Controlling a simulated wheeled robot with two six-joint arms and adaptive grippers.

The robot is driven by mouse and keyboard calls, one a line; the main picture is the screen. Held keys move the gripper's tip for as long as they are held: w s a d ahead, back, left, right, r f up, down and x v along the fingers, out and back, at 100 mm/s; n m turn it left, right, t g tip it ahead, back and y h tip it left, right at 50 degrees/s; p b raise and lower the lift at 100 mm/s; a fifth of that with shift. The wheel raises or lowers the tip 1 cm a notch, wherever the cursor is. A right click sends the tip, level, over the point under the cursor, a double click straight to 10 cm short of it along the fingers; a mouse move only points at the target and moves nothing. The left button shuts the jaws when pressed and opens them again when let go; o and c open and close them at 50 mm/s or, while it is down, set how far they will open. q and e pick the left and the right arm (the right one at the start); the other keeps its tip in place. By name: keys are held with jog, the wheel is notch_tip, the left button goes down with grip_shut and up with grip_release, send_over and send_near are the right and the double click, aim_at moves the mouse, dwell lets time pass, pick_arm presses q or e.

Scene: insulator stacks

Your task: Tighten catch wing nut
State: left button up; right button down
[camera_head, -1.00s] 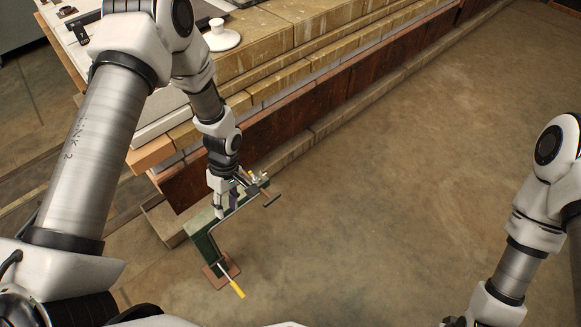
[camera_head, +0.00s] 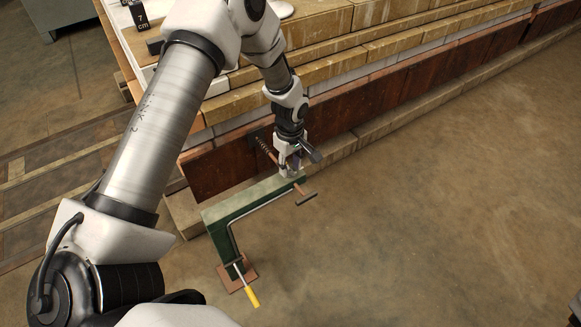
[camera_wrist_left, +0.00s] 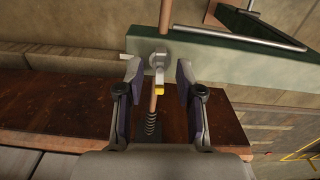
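A green L-shaped bracket (camera_head: 243,202) stands in front of the brown board. A yellow-tipped piece (camera_wrist_left: 159,92) projects below the nut. My left gripper (camera_head: 291,170) is at the bracket's far end. In the left wrist view its open fingers (camera_wrist_left: 158,76) stand on either side of the nut, with gaps visible.
A coil spring (camera_wrist_left: 153,125) sits on the rod by the brown board (camera_wrist_left: 60,100). A yellow-handled rod (camera_head: 251,295) sticks out at the bracket's near end, by a reddish plate (camera_head: 235,281). Open floor (camera_head: 430,230) lies to the right.

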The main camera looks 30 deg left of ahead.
pick_arm(q)
grip_shut()
